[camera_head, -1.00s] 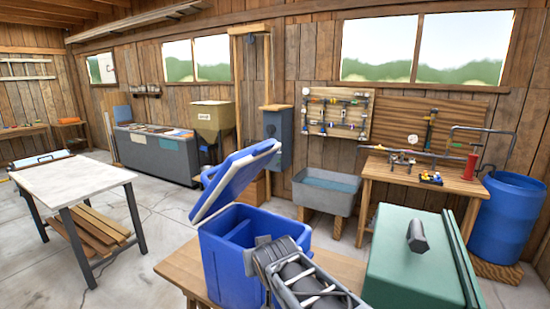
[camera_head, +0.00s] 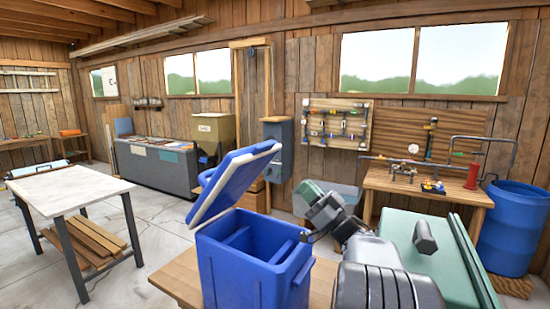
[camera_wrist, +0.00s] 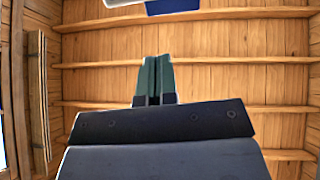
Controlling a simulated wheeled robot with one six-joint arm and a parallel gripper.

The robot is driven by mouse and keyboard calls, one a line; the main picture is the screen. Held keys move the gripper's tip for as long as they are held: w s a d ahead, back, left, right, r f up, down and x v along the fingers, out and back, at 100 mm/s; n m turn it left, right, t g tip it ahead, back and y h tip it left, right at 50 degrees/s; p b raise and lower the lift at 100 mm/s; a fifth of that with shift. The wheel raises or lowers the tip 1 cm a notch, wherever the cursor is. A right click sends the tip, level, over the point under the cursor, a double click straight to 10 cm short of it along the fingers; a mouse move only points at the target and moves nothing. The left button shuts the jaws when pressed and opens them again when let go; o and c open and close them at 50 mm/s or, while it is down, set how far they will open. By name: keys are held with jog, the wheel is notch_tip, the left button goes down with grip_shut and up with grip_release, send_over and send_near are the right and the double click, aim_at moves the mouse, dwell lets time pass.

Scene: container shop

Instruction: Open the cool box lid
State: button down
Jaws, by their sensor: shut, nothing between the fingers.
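The blue cool box (camera_head: 245,265) stands on a wooden table in the head view. Its blue lid (camera_head: 232,180), with a pale inner side, is raised and leans back at a steep tilt, so the divided inside shows. My gripper (camera_head: 306,190) is to the right of the lid and above the box's right side, apart from both. In the wrist view the green fingers of my gripper (camera_wrist: 155,62) are together and hold nothing. A blue and white piece, probably the lid (camera_wrist: 172,6), shows at the top edge of that view.
A green chest (camera_head: 455,270) with a dark handle stands close on the right. A pale-topped table (camera_head: 70,188) is at left. A grey sink (camera_head: 340,192), a wooden workbench (camera_head: 420,183) and a blue barrel (camera_head: 515,230) stand behind. Open floor lies between the tables.

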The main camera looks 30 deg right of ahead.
aim_at(269, 146)
jog(key=shift+n+g+y, duration=0.3)
jog(key=shift+n+y, duration=0.3)
jog(key=shift+y, duration=0.3)
jog(key=p+x, duration=0.5)
jog(key=x, duration=0.8)
jog(key=shift+s+a+r, duration=0.15)
jog(key=shift+r, duration=0.1)
jog(key=shift+r+p, duration=0.1)
jog(key=shift+p, duration=0.25)
